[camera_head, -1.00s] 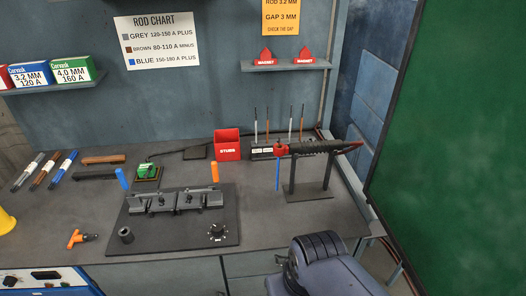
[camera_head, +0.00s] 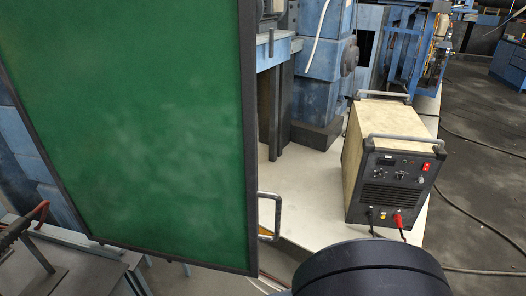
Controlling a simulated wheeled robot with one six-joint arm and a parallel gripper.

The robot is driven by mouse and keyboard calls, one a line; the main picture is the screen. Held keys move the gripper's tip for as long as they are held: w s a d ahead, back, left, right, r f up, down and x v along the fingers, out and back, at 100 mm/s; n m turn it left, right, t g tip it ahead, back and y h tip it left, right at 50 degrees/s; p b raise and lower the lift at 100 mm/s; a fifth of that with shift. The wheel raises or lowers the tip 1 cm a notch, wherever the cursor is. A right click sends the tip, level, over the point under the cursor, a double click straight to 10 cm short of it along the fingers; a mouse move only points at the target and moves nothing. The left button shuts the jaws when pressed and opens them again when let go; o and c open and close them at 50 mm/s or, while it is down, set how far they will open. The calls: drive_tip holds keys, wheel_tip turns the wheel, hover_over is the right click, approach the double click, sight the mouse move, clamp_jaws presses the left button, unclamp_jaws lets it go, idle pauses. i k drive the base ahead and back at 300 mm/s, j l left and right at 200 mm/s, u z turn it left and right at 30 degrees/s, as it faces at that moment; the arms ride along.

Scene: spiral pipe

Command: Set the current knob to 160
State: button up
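My gripper is not in view. A dark rounded part of my own arm shows at the bottom edge, right of the middle.
A large green screen (camera_head: 130,120) in a dark frame fills the left and hides what is behind it. A metal handle (camera_head: 271,215) sticks out at its right edge. The workbench corner (camera_head: 85,270) shows at bottom left. Cables (camera_head: 470,205) lie on the dark floor at right.

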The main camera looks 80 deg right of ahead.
sight(380, 173)
drive_tip(key=z, duration=4.1)
